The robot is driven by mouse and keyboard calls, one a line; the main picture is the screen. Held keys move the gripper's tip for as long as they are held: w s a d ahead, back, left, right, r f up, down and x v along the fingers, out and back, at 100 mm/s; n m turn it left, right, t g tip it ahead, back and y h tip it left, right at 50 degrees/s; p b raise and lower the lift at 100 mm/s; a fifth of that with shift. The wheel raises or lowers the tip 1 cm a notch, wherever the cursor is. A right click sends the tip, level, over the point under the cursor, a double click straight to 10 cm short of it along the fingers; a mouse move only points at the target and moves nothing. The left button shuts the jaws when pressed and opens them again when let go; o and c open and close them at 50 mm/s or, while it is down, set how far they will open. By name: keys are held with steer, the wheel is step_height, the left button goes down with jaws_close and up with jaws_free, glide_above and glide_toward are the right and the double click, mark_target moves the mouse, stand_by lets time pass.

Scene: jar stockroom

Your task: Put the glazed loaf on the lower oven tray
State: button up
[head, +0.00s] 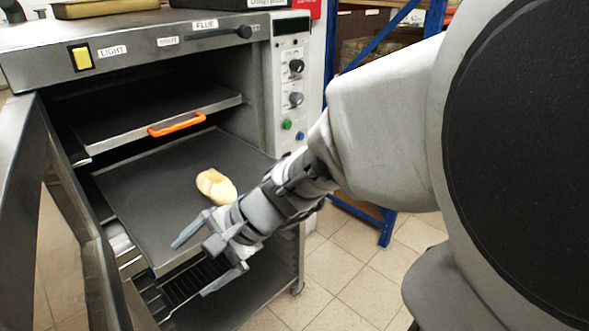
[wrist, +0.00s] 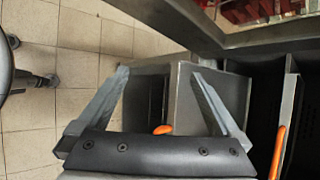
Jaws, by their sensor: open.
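The glazed loaf (head: 216,187) is pale yellow and lies on the dark lower oven tray (head: 150,185), toward its right side. This tray extends forward out of the oven (head: 254,90). My gripper (head: 190,270) is open, with nothing visible between its fingers. It is in front of the loaf, near the tray's front right edge; I cannot tell whether it touches the tray. In the wrist view my open fingers (wrist: 160,72) point toward grey metal parts. A small orange piece (wrist: 163,130) shows behind the gripper body. I cannot make out the loaf there.
The upper tray (head: 130,128) has an orange handle (head: 177,124) and sits above the lower one. The oven door (head: 60,220) stands open at the left. A wire rack (head: 185,287) is below. A blue shelf post (head: 387,227) stands right; tiled floor (head: 340,270) is clear.

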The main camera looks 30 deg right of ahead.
steer(key=s+d+r+n+t+h, duration=0.1)
steer(key=s+d+r+n+h, duration=0.6)
steer(key=n, duration=0.5)
steer(key=s+d, duration=0.2)
steer(key=d, duration=0.1)
steer(key=shift+s+n+h, duration=0.25)
steer(key=shift+n+h, duration=0.05)
steer(key=shift+h, duration=0.1)
step_height(320, 180, up, 4)
steer(key=p, duration=0.4)
steer(key=shift+r, duration=0.15)
steer(key=shift+c, duration=0.2)
